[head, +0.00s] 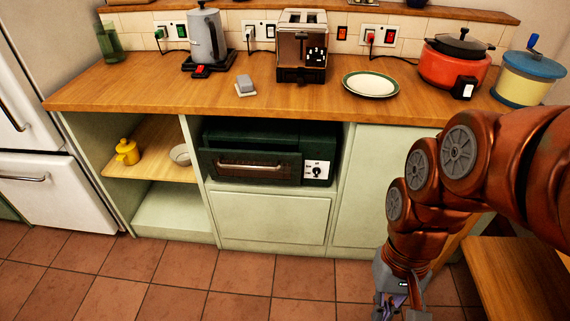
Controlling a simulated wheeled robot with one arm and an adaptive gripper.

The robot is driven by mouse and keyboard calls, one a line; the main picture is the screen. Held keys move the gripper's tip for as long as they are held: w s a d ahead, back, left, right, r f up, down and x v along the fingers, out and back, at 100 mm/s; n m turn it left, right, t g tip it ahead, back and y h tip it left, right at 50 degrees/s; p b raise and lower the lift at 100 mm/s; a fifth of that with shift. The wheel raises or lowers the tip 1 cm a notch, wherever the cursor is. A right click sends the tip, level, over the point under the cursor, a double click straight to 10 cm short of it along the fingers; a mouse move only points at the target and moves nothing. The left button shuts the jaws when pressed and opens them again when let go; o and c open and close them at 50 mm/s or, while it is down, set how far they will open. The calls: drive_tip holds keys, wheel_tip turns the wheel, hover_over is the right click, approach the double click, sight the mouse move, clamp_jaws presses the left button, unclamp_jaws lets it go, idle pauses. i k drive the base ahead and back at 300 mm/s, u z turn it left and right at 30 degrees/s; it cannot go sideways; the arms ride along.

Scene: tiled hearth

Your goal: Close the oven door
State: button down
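A dark green oven (260,136) stands in an open niche under the wooden counter. Its door (250,175) is at the front left, with a horizontal metal bar handle (250,166) across it. The door looks tilted a little forward from the body, but I cannot tell its exact angle. A control panel with a round knob (317,170) is to the right of the door. My gripper (402,312) is at the bottom edge, low, in front and to the right of the oven, well apart from it. Its fingertips are cut off by the frame.
The counter (210,98) holds a kettle (204,37), a toaster (301,42), a plate (370,85) and a red pot (453,68). A white fridge (50,180) stands at left. A wooden surface (515,280) is at lower right. The tiled floor (240,275) before the oven is clear.

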sight(287, 170)
drive_tip(key=k, duration=1.15)
drive_tip(key=u, duration=1.05)
drive_tip(key=i, duration=0.85)
drive_tip(key=u, duration=0.2)
